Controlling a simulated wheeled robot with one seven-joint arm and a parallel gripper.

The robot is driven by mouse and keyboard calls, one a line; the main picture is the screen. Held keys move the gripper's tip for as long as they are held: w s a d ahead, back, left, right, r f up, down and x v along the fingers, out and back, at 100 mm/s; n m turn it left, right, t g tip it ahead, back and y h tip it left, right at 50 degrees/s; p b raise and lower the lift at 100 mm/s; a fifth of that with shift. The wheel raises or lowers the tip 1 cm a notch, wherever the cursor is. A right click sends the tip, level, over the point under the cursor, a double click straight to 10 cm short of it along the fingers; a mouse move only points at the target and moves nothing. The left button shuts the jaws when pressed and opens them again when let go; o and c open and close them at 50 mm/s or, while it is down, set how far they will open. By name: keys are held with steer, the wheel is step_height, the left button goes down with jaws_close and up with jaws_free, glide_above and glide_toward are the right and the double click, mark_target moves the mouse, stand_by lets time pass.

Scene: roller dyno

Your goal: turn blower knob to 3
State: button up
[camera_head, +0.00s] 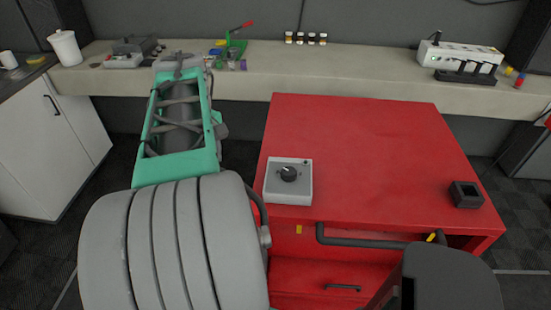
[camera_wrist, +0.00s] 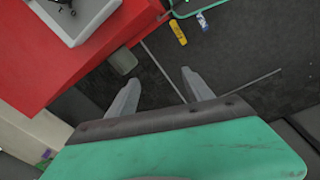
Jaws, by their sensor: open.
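The blower control is a small pale grey box (camera_head: 288,196) on the left front part of the red cabinet's top. A black round knob (camera_head: 288,173) sits on its upper face, upright and uncovered. Its markings and setting are too small to read. In the wrist view the box (camera_wrist: 86,25) is at the upper left, with the dark knob (camera_wrist: 64,4) cut by the top edge. My gripper (camera_wrist: 160,79) shows there with two grey fingers spread apart and nothing between them. It is clear of the box and knob, with floor behind it. In the head view I cannot make out the fingers.
The red cabinet (camera_head: 360,135) has a small black holder (camera_head: 466,195) at its right and a dark pipe (camera_head: 350,238) along its front. A bench (camera_head: 350,64) runs behind with bottles and tools. A white cupboard (camera_head: 55,145) stands left. The cabinet top around the box is clear.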

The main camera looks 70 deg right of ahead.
steer(key=s+d, duration=0.6)
steer(key=s, duration=0.1)
step_height(320, 180, up, 2)
steer(key=m+y, duration=0.1)
glide_above(289, 171)
steer(key=shift+g, duration=0.3)
steer(key=shift+s+f, duration=0.1)
steer(key=shift+f, duration=0.2)
step_height(289, 171, down, 7)
steer(key=shift+f, duration=0.1)
steer(key=shift+c, duration=0.5)
jaws_close()
